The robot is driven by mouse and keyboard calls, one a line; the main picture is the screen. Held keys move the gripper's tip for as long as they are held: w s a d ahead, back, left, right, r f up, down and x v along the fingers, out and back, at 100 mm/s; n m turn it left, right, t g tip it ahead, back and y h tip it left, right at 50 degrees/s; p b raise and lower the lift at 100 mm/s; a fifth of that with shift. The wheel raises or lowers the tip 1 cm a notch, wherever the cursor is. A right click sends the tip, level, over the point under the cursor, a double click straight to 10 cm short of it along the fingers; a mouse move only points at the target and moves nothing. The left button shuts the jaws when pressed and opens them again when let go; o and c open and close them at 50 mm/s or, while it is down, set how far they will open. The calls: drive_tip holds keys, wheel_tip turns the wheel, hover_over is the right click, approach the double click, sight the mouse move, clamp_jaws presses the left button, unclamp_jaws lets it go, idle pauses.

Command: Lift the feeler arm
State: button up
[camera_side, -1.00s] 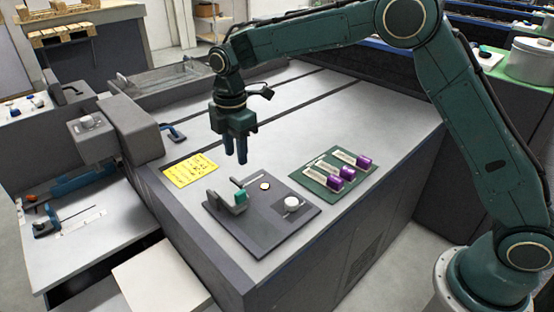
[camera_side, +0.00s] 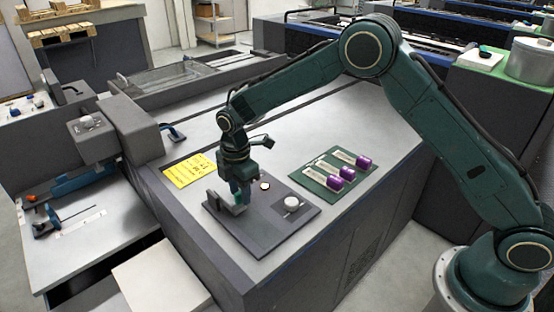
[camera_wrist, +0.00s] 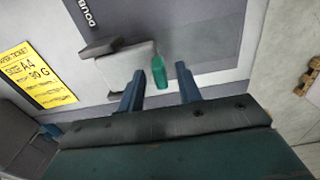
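The feeler arm (camera_side: 221,204) is a grey piece at the left end of a dark grey plate (camera_side: 270,226). In the wrist view, the feeler arm (camera_wrist: 125,62) has a green tab (camera_wrist: 159,73) at its end. My gripper (camera_side: 241,194) is down at this tab in the side view and hides part of it. In the wrist view, the two blue fingers of my gripper (camera_wrist: 160,78) stand apart on either side of the green tab, with a visible gap to each finger.
A yellow paper ticket (camera_side: 190,170) lies behind the plate. A white round knob (camera_side: 291,203) and a small light disc (camera_side: 265,185) sit on the plate. A green board (camera_side: 317,180) with several purple-ended pieces (camera_side: 363,161) lies to the right.

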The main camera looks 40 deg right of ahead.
drive_tip(key=shift+f, duration=0.4)
clamp_jaws()
